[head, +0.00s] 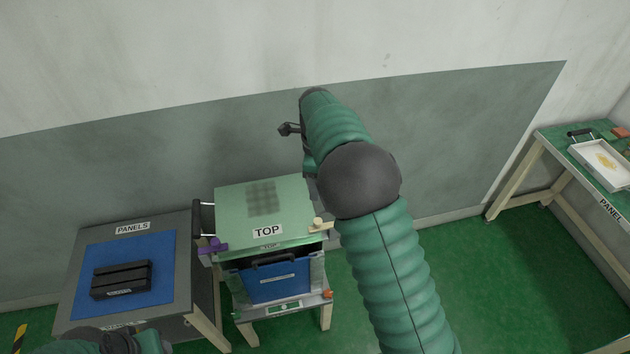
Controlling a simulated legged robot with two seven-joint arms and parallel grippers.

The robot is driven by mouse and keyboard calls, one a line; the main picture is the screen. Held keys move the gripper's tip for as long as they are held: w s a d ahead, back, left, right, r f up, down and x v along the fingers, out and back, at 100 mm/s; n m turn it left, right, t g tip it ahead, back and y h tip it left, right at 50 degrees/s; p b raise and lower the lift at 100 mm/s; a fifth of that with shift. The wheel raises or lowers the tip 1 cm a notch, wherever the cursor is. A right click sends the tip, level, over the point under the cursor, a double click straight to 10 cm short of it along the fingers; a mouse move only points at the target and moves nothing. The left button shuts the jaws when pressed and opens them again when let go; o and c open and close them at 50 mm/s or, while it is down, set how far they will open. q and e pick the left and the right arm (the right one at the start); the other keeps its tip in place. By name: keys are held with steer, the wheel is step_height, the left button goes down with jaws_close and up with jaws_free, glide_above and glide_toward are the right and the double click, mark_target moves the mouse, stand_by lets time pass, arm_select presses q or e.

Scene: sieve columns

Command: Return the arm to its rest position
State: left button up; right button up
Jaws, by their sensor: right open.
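My right arm is raised across the middle of the head view, bent at a dark joint. Its gripper (289,129) is high in front of the wall, above the sieve column marked TOP (230,218). It is open, with nothing seen in it, and apart from the column; the forearm partly hides it. My left gripper (118,341) shows only in part at the bottom left, near the front edge of the PANELS table. Whether its jaws are open or shut cannot be told.
A black slotted block (121,279) lies on a blue mat (90,257) on the PANELS table (185,235). A blue bin (277,284) sits under the column's top. A green bench (560,137) with a white tray (588,150) stands at right. Green floor (490,290) is clear between.

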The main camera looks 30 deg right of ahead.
steer(key=s+a+f+n+t, duration=0.1)
steer(key=s+a+n, duration=0.3)
steer(key=s+n, duration=0.6)
steer(key=s+a+f+n+t, duration=0.1)
steer(key=s+a+f+n, duration=0.2)
steer(key=s+n, duration=0.8)
steer(key=a+n, duration=0.1)
steer(key=n, duration=0.3)
steer(key=shift+a+t, duration=0.15)
steer(key=shift+t, duration=0.15)
steer(key=shift+s, duration=0.15)
